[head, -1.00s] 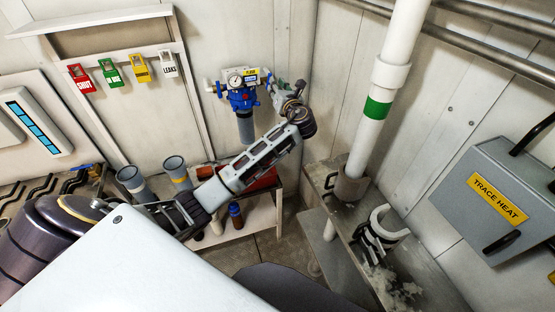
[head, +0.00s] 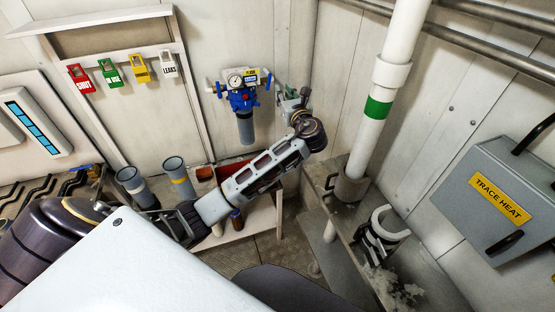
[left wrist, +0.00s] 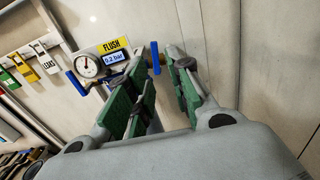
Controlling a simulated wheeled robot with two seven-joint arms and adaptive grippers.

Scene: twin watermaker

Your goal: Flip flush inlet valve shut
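The flush unit (head: 242,100) hangs on the back wall in the head view, with a gauge, a yellow label and a grey filter bowl below. A blue valve handle (head: 219,89) is on its left and another blue handle (head: 268,80) on its right. In the left wrist view the FLUSH label (left wrist: 115,45) shows, and the right blue handle (left wrist: 155,57) stands upright in the gap beyond my fingertips. My left gripper (head: 292,94) is open and empty, just right of the unit; its green-padded fingers (left wrist: 158,78) are apart. I cannot tell which handle is the inlet valve. My right gripper is not in view.
Red, green, yellow and white tags (head: 110,72) hang at the left. A white pipe (head: 386,90) with a green band and a trace heat box (head: 495,200) are at the right.

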